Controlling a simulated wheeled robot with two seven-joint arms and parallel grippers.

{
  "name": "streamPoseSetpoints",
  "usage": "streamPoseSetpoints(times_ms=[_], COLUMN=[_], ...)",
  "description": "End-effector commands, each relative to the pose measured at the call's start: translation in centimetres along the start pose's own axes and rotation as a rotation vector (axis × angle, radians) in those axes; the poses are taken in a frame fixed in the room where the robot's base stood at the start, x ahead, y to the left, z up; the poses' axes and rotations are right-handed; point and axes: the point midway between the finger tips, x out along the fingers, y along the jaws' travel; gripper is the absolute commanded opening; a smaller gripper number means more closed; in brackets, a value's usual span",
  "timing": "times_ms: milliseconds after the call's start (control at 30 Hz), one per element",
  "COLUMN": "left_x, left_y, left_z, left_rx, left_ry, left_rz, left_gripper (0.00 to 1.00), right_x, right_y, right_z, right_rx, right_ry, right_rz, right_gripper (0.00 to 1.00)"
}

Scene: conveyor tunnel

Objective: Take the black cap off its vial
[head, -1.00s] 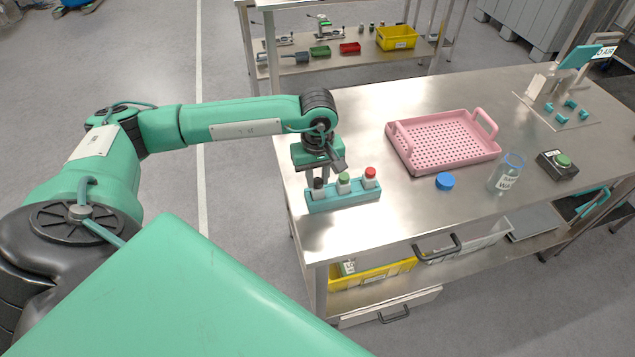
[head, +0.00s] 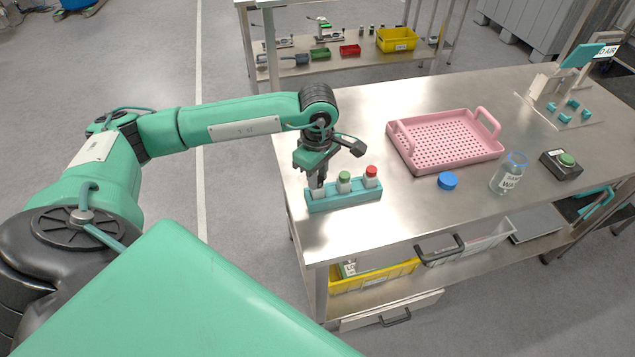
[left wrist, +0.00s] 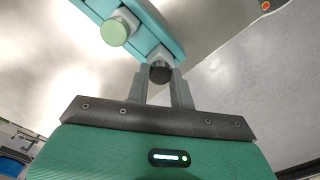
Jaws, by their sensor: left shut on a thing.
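A teal rack (head: 345,199) stands near the front left of the steel table and holds three vials. The vial with the black cap is at the rack's left end; its white body (head: 319,194) shows below my gripper. In the left wrist view the black cap (left wrist: 160,72) sits between my fingertips, on its vial in the rack. My left gripper (head: 317,183) is shut on the black cap from above. The green-capped vial (head: 344,182) stands in the middle and the red-capped vial (head: 371,177) at the right. My right gripper is not in view.
A pink perforated tray (head: 445,142) lies behind and right of the rack. A blue cap (head: 447,181), a glass jar (head: 509,173) and a black box with a green button (head: 562,164) stand further right. The table's left and front edges are close to the rack.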

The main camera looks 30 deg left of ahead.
Motion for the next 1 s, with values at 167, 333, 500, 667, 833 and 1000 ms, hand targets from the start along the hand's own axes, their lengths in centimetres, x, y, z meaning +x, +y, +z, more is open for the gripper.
streamPoseSetpoints(times_ms=[167,333,500,667,833,1000], left_x=[0.2,0.0,0.0,0.1,0.1,0.1], left_y=[0.0,0.0,0.0,0.0,0.0,0.0], left_z=[0.0,0.0,0.0,0.0,0.0,0.0], left_rx=[-0.192,-0.281,-0.285,-0.303,-0.468,-0.652], left_ry=[0.0,0.0,0.001,0.0,-0.001,0.001], left_rz=[0.0,0.0,0.0,0.0,0.001,0.0], left_gripper=[0.0,0.0,0.0,0.0,0.0,0.0], right_x=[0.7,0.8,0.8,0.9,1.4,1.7], right_y=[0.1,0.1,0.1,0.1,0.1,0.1], right_z=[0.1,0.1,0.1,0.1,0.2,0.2], right_rx=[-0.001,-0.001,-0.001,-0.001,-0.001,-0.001], right_ry=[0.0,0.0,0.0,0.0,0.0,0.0], right_rz=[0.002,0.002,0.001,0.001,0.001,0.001], right_gripper=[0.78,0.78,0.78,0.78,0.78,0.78])
